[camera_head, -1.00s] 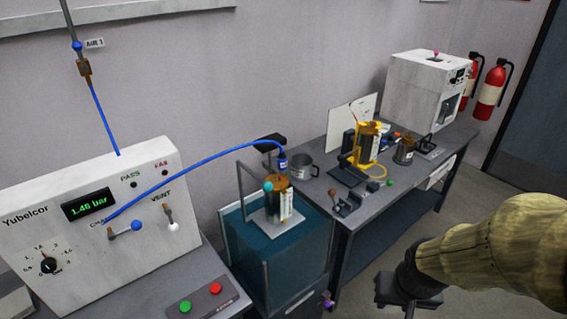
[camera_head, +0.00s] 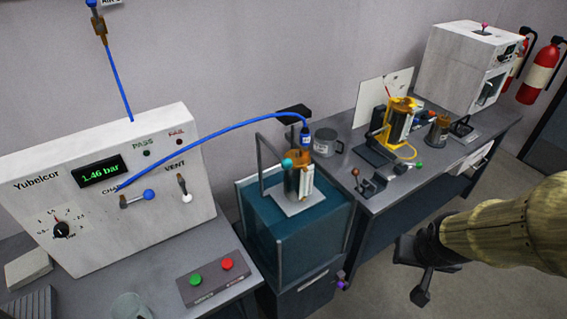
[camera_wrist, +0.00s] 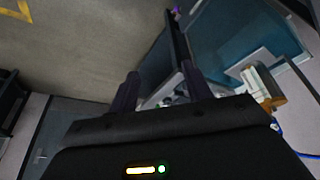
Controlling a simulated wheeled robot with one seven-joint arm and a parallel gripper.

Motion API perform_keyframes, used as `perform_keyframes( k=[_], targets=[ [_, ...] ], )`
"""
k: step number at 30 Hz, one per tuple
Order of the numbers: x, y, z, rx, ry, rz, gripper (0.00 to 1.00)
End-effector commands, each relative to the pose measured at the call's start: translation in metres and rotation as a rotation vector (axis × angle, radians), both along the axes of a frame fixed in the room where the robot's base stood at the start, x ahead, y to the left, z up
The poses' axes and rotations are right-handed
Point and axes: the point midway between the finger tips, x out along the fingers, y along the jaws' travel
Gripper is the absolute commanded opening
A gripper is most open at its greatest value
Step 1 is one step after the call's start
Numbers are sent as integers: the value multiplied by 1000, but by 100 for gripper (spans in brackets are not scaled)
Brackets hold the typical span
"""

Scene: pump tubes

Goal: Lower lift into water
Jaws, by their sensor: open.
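The lift is a light platform (camera_head: 299,201) on a grey bent rod (camera_head: 262,165) with a teal knob (camera_head: 287,162). It sits at the top of the blue-green water tank (camera_head: 315,245). A copper-coloured pump tube part (camera_head: 298,184) stands upright on the platform, with a blue hose (camera_head: 215,135) joined at its top. My gripper (camera_head: 420,270) is at the right of the head view, over the floor and apart from the lift. In the wrist view my gripper (camera_wrist: 162,88) has its two fingers apart with nothing held; the tank (camera_wrist: 235,45) shows at upper right.
The test panel (camera_head: 100,200) reads 1.46 bar, with levers. A box with green and red buttons (camera_head: 212,278) lies in front of it. The right bench (camera_head: 400,185) carries a mug (camera_head: 325,142), a yellow fixture (camera_head: 398,120) and a white machine (camera_head: 465,75). Floor is open near my arm.

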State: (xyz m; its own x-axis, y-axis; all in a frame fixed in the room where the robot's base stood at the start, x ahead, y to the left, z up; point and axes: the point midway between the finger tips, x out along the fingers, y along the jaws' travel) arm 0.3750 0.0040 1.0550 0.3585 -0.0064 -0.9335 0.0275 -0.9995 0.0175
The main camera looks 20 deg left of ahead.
Motion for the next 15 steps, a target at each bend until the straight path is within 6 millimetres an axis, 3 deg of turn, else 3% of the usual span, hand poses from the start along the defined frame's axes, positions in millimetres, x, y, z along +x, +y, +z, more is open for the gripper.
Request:
perform_keyframes(
  k=[1,3,9,15],
  targets=[
    [13,3,-13,-1,-64,15,50],
    [35,11,-17,4,-178,47,50],
    [88,62,-12,111,-532,189,50],
    [103,131,8,339,-826,375,50]
  ],
)
